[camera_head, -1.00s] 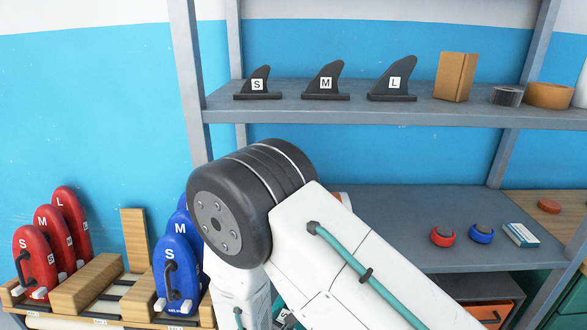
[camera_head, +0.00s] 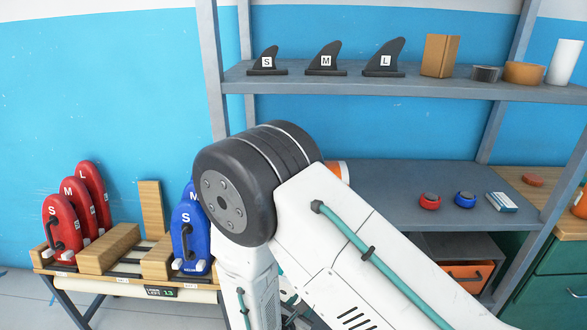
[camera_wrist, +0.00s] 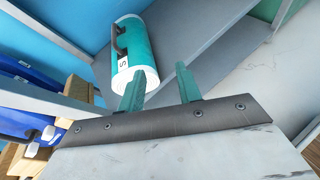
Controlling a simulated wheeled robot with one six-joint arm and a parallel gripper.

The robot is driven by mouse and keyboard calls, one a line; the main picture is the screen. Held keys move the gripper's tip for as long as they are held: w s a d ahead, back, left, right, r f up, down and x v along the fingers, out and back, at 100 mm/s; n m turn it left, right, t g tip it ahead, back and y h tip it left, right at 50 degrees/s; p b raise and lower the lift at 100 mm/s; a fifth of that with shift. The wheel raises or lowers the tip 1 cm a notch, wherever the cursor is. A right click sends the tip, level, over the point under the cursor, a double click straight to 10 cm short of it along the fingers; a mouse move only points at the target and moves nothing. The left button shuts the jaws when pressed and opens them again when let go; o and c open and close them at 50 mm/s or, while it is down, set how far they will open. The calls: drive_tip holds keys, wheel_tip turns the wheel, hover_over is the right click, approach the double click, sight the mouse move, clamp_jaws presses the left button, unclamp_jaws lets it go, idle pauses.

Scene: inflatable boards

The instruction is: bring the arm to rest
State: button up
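My arm (camera_head: 350,255) is raised and bent in the head view, its black-capped joint in front of the shelf rack. My gripper is hidden there. In the wrist view my gripper (camera_wrist: 159,68) shows two teal fingers standing apart with nothing held between them. A teal cylinder (camera_wrist: 128,48) with a dark handle, an S label and a white end lies beyond the fingers. The left finger overlaps its lower edge in the picture, and I cannot tell the gap between them.
The grey shelf rack (camera_head: 340,82) carries black fins (camera_head: 326,57). Red boards (camera_head: 62,228) and blue boards (camera_head: 190,235) stand in a wooden rack (camera_head: 110,250) at left, the blue ones partly behind my arm. A green cabinet (camera_head: 555,290) stands at right.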

drive_tip(key=s+d+r+m+g+h, duration=0.3)
drive_tip(key=s+d+r+m+g, duration=0.15)
drive_tip(key=d+r+m, duration=0.45)
drive_tip(key=s+d+r+m+g+h, duration=0.2)
drive_tip(key=s+d+r+m+g, duration=0.2)
drive_tip(key=d+r+m+g, duration=0.55)
drive_tip(key=s+d+r+m+t+y, duration=0.1)
drive_tip(key=s+d+r+m+y, duration=0.2)
drive_tip(key=r, duration=0.7)
drive_tip(key=s+d+r+m+t+y, duration=0.2)
drive_tip(key=s+r+m+y, duration=0.4)
drive_tip(key=s+r, duration=0.5)
drive_tip(key=shift+s+d+m+t+y, duration=0.35)
drive_tip(key=shift+s+d+y, duration=0.15)
drive_tip(key=shift+y, duration=0.3)
